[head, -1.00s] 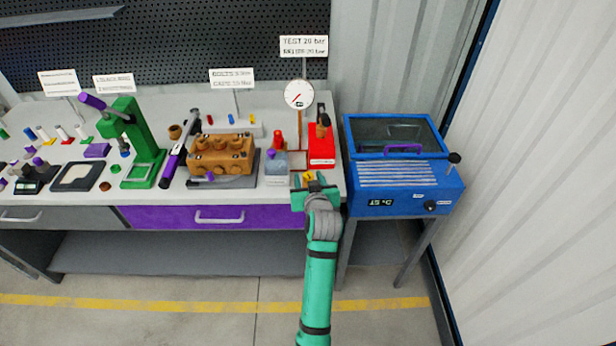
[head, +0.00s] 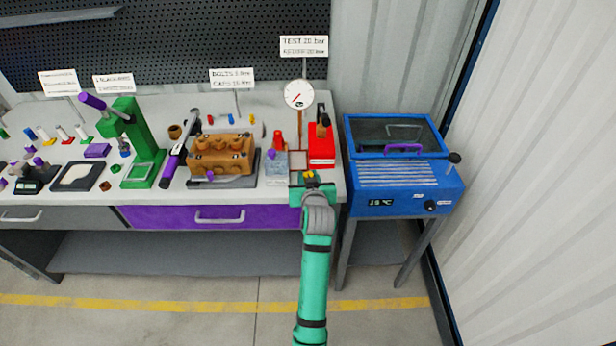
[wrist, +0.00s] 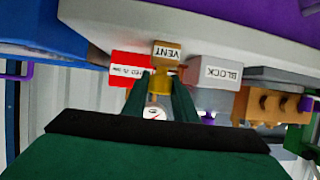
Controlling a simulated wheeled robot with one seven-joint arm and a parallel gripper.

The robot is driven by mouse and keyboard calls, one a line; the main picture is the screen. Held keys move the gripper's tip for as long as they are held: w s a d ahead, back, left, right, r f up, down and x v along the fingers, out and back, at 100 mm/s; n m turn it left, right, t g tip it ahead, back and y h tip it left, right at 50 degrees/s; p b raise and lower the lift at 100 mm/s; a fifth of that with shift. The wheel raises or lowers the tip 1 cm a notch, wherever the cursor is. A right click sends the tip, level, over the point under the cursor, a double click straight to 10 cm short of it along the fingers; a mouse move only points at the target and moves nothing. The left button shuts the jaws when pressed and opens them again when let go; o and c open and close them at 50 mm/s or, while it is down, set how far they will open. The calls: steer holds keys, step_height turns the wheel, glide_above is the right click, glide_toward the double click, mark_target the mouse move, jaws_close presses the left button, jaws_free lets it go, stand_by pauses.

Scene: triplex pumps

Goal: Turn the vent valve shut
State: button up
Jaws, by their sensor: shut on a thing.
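The vent valve, a small brass-yellow fitting labelled VENT (wrist: 166,54), shows in the wrist view between my gripper's two green fingers (wrist: 162,98). Its label reads upside down there. In the head view the valve (head: 311,175) is a small yellow spot at the bench's front edge, right at the tips of my gripper (head: 312,188). My gripper is shut on the valve. The fingers hide part of it, so its turn angle is hard to tell. The pressure gauge (head: 299,94) stands behind it; its dial also shows small in the wrist view (wrist: 154,113).
A red hand pump unit (head: 321,150) stands right behind the valve. A grey block labelled BLOCK (wrist: 216,74) stands beside it, left in the head view. The brown pump body (head: 221,154) is farther left. A blue oven (head: 404,180) stands right of the bench.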

steer(key=shift+f+m+g+h, duration=0.1)
steer(key=shift+m+g+h, duration=0.2)
steer(key=shift+m+h, duration=1.95)
steer(key=o, duration=1)
steer(key=shift+o, duration=0.2)
steer(key=shift+s+h, duration=0.1)
steer(key=shift+h, duration=0.15)
steer(key=v, duration=1)
steer(key=shift+s, duration=0.35)
steer(key=shift+a, duration=0.1)
